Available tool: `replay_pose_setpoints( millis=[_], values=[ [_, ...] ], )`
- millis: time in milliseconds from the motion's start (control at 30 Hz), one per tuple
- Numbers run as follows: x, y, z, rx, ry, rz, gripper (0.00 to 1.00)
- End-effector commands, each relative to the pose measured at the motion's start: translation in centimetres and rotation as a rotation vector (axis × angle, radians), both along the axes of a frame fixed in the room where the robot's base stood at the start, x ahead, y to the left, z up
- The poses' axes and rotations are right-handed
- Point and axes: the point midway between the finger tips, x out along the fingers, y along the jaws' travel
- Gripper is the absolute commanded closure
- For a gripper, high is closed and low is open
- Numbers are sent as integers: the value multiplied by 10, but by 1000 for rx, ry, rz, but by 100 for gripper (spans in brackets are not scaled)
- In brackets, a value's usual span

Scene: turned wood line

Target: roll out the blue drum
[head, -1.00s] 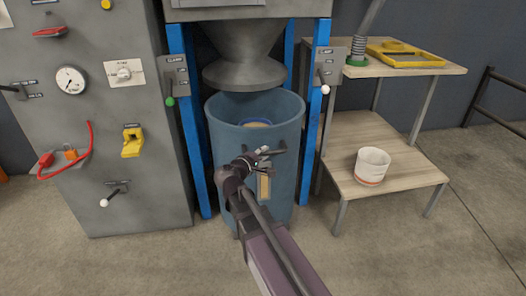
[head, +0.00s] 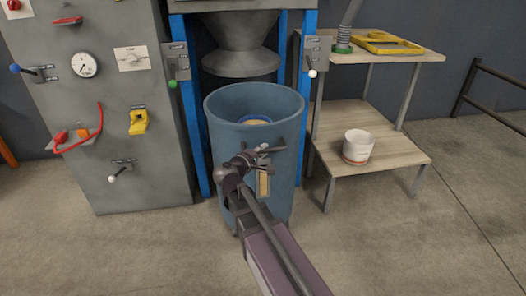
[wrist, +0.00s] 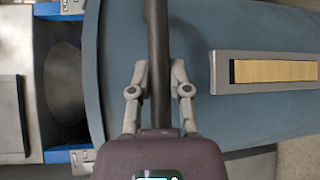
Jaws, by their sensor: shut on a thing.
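The blue drum (head: 230,150) stands upright on the floor in front of the blue-framed hopper, its top open. Something pale with a blue rim (head: 256,119) shows down inside it. A dark bar handle (wrist: 157,60) runs across the drum's side, and a framed tan label (wrist: 275,71) sits beyond it. My gripper (wrist: 158,80) is shut on the handle, with one finger on each side of the bar. In the head view my gripper (head: 262,152) is at the drum's near side, partly covering the handle.
The hopper cone (head: 240,62) hangs behind and above the drum between blue posts (head: 304,95). A grey control cabinet (head: 100,190) stands left. A wooden shelf (head: 395,150) with a white bucket (head: 358,147) stands right. The floor in front is clear.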

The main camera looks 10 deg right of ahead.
Motion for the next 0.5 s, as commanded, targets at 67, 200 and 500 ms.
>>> replay_pose_setpoints(
  millis=[67, 200, 500],
  values=[
    [-1, -1, 0, 0, 1, -3, 100],
    [-1, -1, 0, -1, 0, -3, 100],
    [-1, -1, 0, 0, 1, -3, 58]
  ],
)
